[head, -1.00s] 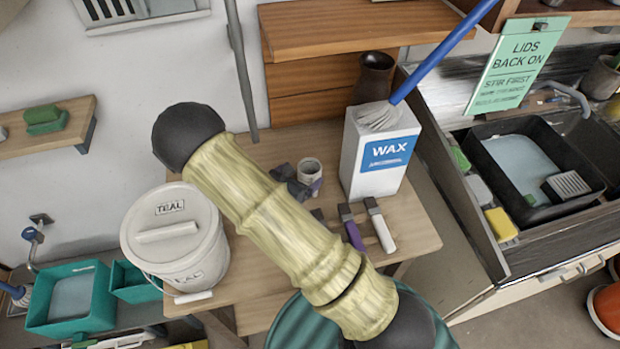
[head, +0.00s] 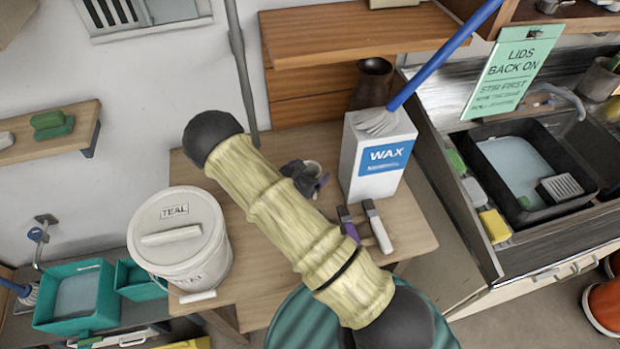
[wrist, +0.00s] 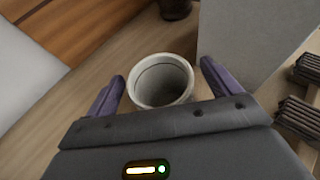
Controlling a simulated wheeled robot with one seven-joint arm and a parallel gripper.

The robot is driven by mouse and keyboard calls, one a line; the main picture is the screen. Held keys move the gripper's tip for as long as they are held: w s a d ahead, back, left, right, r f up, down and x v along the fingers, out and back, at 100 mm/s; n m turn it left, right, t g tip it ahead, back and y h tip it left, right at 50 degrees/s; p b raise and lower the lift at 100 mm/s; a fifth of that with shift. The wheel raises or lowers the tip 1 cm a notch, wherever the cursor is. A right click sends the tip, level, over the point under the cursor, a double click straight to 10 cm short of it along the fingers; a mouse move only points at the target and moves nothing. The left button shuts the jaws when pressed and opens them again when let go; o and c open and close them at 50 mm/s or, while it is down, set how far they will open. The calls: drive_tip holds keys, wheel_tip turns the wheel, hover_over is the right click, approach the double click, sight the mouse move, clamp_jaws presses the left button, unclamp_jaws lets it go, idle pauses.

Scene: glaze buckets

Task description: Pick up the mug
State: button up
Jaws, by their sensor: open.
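The mug (wrist: 160,82) is a small pale cup standing upright on the wooden table, its round open mouth facing up in the wrist view. In the head view the mug (head: 313,169) is partly hidden behind my gripper. My gripper (wrist: 163,85) is open, with one purple finger at the left of the mug and one at the right. A gap shows between each finger and the mug wall. In the head view my gripper (head: 305,180) shows as a dark shape beyond my arm.
A white WAX carton (head: 378,155) stands just right of the mug. Two brushes (head: 378,228) lie in front of it. A white TEAL bucket (head: 180,240) stands at the table's left. A dark vase (head: 373,82) is behind the carton. Bare tabletop (head: 250,285) shows near the front.

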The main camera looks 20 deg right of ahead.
idle(0.5)
drive_tip(key=c, duration=1.3)
drive_tip(key=shift+o, duration=0.2)
drive_tip(key=shift+r, duration=0.1)
wheel_tip(320, 180, up, 10)
drive_tip(key=b, duration=0.3)
